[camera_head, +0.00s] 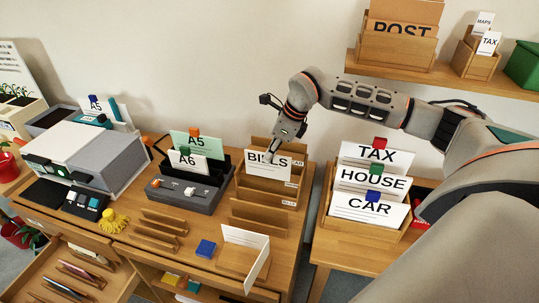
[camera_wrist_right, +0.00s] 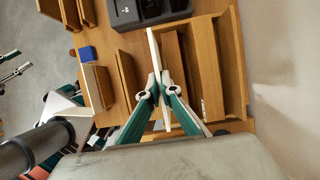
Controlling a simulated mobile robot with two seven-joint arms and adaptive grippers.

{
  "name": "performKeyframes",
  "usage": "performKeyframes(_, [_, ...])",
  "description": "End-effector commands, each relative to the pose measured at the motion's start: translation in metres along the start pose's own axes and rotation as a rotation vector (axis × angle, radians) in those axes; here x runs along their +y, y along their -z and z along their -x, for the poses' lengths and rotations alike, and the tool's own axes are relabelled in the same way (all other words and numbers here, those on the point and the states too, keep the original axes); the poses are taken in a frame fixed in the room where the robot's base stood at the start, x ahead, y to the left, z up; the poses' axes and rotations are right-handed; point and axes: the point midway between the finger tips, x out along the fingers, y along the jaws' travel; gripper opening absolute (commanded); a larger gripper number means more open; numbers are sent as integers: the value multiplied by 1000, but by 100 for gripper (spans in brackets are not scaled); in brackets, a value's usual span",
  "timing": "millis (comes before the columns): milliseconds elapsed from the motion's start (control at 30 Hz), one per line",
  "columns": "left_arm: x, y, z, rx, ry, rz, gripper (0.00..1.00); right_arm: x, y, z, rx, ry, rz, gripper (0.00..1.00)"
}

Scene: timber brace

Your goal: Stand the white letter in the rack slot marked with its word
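The white letter (camera_head: 267,164), printed BILLS, is upright at the wooden rack (camera_head: 264,195) in the head view. My right gripper (camera_head: 284,137) is above its top edge, fingers pointing down. In the right wrist view the letter (camera_wrist_right: 154,52) is edge-on between the closed fingertips of my right gripper (camera_wrist_right: 158,84). It lies along the rack dividers (camera_wrist_right: 207,65); I cannot tell whether its lower edge rests in a slot. Small word labels show at the rack's right end; only CAR is fairly legible. My left gripper (camera_wrist_right: 14,66) appears small at the wrist view's left edge, fingertips apart.
A grey device (camera_head: 187,190) with A5 and A6 cards stands left of the rack. A stepped holder (camera_head: 330,205) with TAX, HOUSE and CAR cards stands right. A shelf (camera_head: 440,75) hangs above right.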

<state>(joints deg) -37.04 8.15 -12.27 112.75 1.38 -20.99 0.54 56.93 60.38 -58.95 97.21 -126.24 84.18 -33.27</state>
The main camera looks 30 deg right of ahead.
Motion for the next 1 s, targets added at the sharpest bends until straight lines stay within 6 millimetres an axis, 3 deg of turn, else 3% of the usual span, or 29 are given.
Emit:
performKeyframes(600, [4,-29,-12,-19,-1,2,39,0,18,-41,-2,-1,-1,0])
performKeyframes(1000, [4,-25,-12,-11,0,3,39,0,18,-44,-3,0,0,0])
